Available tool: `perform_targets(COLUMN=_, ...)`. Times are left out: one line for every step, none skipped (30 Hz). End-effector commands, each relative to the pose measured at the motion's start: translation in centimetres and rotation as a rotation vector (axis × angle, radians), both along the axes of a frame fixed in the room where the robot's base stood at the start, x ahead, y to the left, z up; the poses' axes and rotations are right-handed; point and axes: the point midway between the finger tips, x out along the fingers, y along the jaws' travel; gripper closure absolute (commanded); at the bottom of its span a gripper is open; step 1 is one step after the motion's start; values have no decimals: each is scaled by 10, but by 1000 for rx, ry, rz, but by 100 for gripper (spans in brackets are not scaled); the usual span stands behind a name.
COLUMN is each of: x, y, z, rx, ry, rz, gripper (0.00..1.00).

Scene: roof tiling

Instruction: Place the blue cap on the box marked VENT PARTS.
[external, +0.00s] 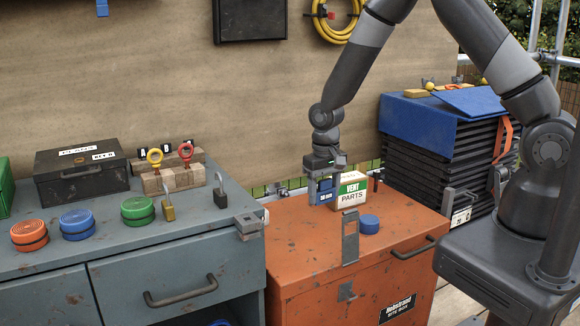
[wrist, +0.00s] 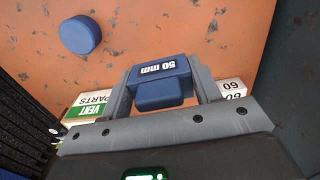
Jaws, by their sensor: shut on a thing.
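A round blue cap (external: 369,223) lies on the orange site box, front right of the VENT PARTS box; in the wrist view the cap (wrist: 79,35) is at upper left. The white and green box marked VENT PARTS (external: 352,192) stands on the site box; part of it (wrist: 86,104) shows beside the left finger in the wrist view. My gripper (external: 323,182) is shut on a blue block marked 50 mm (wrist: 160,75), just left of the VENT PARTS box. The block's underside is hidden.
A white piece marked 60 (wrist: 233,90) shows by the right finger. The orange site box (external: 300,245) has a free front area around a metal hasp (external: 350,238). A grey bench (external: 150,240) is at left; a dark stack with a blue sheet (external: 425,115) is at right.

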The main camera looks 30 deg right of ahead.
Motion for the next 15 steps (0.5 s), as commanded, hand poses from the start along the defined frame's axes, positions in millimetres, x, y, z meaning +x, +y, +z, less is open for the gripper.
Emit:
perform_targets(x=0, y=-3, z=3, rx=1, ry=-1, rz=0, gripper=65)
perform_targets(x=1, y=-5, z=4, rx=1, ry=-1, rz=0, gripper=65)
perform_targets(x=1, y=-7, z=5, rx=0, ry=-1, rz=0, gripper=65)
perform_targets(x=1, y=-8, z=5, rx=0, ry=-1, rz=-2, gripper=65)
perform_targets(x=3, y=-11, z=6, rx=0, ry=-1, rz=-6, gripper=65)
perform_targets(x=5, y=-16, z=8, rx=0, ry=-2, rz=-14, gripper=65)
perform_targets(x=8, y=-20, z=10, rx=-1, ry=-3, rz=-23, gripper=65)
perform_targets(x=11, y=-26, z=12, rx=-1, ry=-3, rz=-33, gripper=65)
perform_targets(x=17, y=-36, z=16, rx=-2, ry=-4, rz=-52, gripper=65)
perform_targets(x=21, y=-45, z=19, rx=-2, ry=-4, rz=-68, gripper=65)
perform_targets(x=26, y=-55, z=23, rx=-3, ry=-5, rz=-85, gripper=65)
perform_targets(x=33, y=-70, z=29, rx=-4, ry=-6, rz=-111, gripper=65)
perform_targets(x=37, y=-83, z=33, rx=-5, ry=-5, rz=-133, gripper=65)
perform_targets(x=42, y=-96, z=38, rx=-5, ry=-5, rz=-155, gripper=65)
perform_targets(x=48, y=-114, z=45, rx=-5, ry=-6, rz=-185, gripper=65)
